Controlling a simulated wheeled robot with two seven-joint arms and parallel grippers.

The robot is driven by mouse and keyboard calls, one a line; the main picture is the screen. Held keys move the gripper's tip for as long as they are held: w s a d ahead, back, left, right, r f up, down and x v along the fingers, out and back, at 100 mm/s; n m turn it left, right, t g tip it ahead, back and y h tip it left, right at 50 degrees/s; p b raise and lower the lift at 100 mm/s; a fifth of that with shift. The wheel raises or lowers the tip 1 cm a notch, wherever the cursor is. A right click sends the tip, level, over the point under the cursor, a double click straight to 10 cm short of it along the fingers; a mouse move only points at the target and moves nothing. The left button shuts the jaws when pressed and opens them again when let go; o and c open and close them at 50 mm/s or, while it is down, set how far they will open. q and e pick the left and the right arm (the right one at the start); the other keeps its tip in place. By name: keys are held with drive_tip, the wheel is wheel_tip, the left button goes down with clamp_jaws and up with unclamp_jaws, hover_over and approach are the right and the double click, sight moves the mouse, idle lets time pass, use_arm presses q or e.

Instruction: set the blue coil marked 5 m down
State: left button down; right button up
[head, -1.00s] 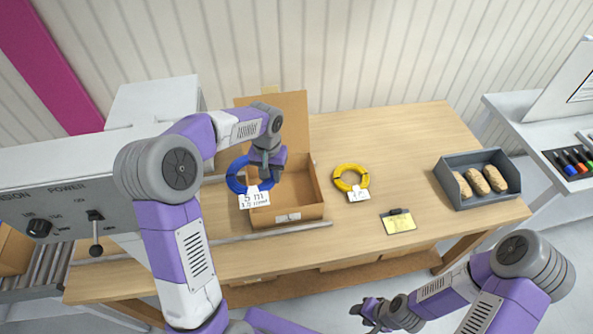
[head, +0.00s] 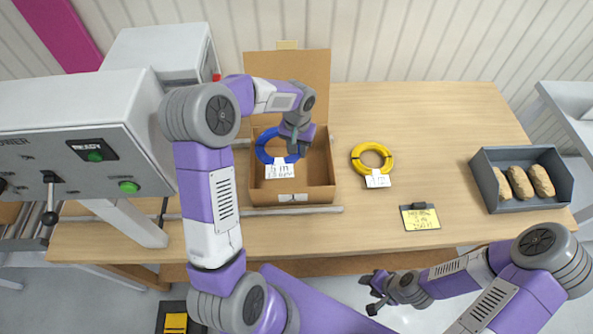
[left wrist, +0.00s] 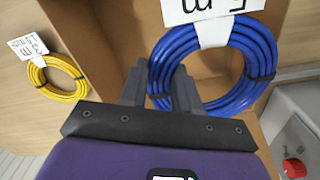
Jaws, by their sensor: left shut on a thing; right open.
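The blue coil (head: 262,148) with a white tag reading 5 m (head: 280,171) is over the open cardboard box (head: 324,192). My left gripper (head: 294,153) is shut on the coil's right side. In the left wrist view the fingers (left wrist: 160,88) close on the rim of the blue coil (left wrist: 262,52), with box walls around it. I cannot tell whether the coil touches the box floor. My right gripper (head: 375,290) is open and empty, low in front of the table.
A yellow coil (head: 390,161) with a tag lies right of the box. A yellow note on a clipboard (head: 420,220) lies near the front edge. A grey bin (head: 489,185) with several brown items stands at right. A grey machine (head: 150,110) stands at left.

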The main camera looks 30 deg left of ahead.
use_arm(q)
hover_over(298, 175)
wheel_tip(298, 175, down, 7)
drive_tip(key=shift+a+f, duration=0.1)
drive_tip(key=shift+f, duration=0.05)
drive_tip(key=shift+f+b, duration=0.35)
drive_tip(key=shift+f, duration=2.15)
drive_tip(key=shift+s, duration=0.1)
drive_tip(key=shift+f, duration=0.15)
drive_tip(key=c, duration=0.8)
unclamp_jaws()
wheel_tip(298, 175, up, 12)
drive_tip(key=shift+r+p, duration=0.15)
drive_tip(key=shift+p, duration=0.25)
